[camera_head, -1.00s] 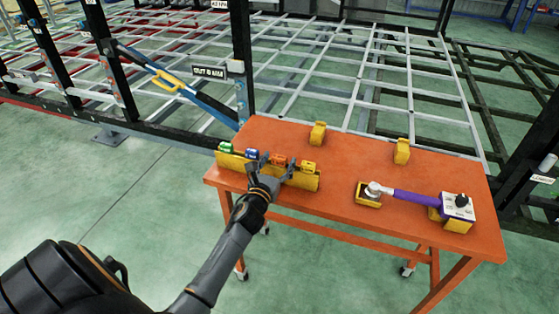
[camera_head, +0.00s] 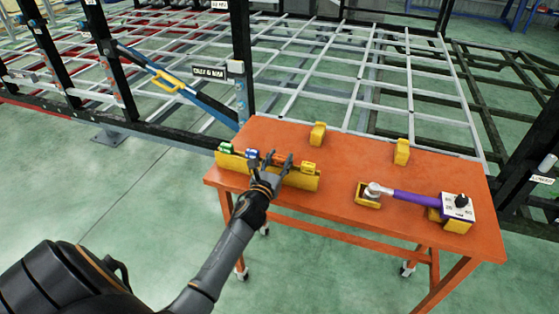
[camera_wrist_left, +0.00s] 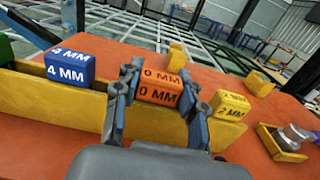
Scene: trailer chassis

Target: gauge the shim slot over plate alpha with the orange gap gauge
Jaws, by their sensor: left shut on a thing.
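The orange gap gauge (camera_wrist_left: 158,88) has "0 MM" visible on it, with its sides partly hidden by the fingers. It stands at the yellow rack (camera_head: 233,162) on the orange table, between a blue gauge marked 4 MM (camera_wrist_left: 68,67) and a yellow gauge marked 2 MM (camera_wrist_left: 230,105). My left gripper (camera_head: 268,160) is shut on the orange gauge, one finger on each side, also seen in the left wrist view (camera_wrist_left: 160,95). A green gauge (camera_head: 225,148) is at the rack's left end. The shim slot and plate alpha cannot be made out. My right gripper is not in view.
The orange table (camera_head: 330,190) also bears two yellow blocks (camera_head: 318,134) at its back and a purple-handled tool (camera_head: 415,197) on yellow supports at the right. A black upright post (camera_head: 241,60) and a blue bar with a yellow handle (camera_head: 168,82) stand behind. The table's middle is clear.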

